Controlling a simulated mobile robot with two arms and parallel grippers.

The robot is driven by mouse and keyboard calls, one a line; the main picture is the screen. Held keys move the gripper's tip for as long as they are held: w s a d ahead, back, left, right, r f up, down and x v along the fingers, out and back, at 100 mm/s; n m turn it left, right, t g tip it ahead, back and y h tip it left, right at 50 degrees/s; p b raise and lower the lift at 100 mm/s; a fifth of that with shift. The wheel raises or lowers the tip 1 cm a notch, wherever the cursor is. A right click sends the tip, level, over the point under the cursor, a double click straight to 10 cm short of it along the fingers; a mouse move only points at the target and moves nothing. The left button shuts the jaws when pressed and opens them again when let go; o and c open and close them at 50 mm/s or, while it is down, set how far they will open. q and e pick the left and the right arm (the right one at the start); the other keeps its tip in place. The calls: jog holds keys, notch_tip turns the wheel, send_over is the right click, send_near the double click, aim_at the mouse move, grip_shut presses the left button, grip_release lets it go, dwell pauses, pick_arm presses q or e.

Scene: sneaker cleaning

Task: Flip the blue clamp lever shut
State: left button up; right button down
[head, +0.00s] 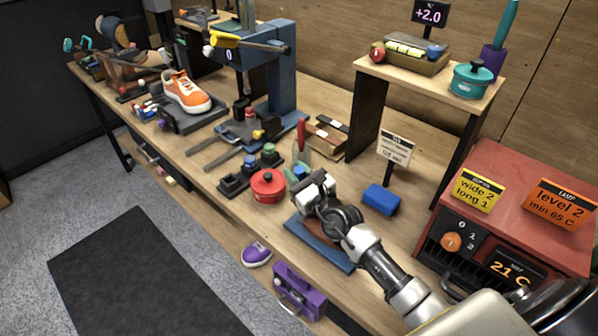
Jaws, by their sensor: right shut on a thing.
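My right gripper (312,188) reaches in from the lower right, above the front of the bench. It is shut on a small blue piece (299,172) at its fingertips, which looks like the blue clamp lever. The fingers hide most of this piece, so its angle is unclear. A blue base plate (318,243) with a brown pad lies below my gripper and forearm, partly hidden by them. My left gripper is not in view.
A red lidded pot (268,186) stands just left of my right gripper. A red-handled tool (301,136) stands behind it. A blue block (381,199) and a sign (395,150) are to the right. The red heater box (510,205) is beside my arm. An orange sneaker (186,91) sits far left.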

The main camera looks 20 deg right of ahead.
jog(key=shift+a, duration=0.1)
dwell(0.4)
jog(key=c, duration=0.9)
grip_release()
jog(key=shift+s, duration=0.1)
jog(key=b+v, duration=0.1)
jog(key=v, duration=0.8)
jog(key=shift+s+f+b, duration=0.1)
jog(key=shift+f+b, duration=0.1)
jog(key=shift+b, duration=0.15)
jog(key=shift+v, duration=0.75)
jog(key=shift+r, duration=0.15)
jog(key=shift+c, duration=0.2)
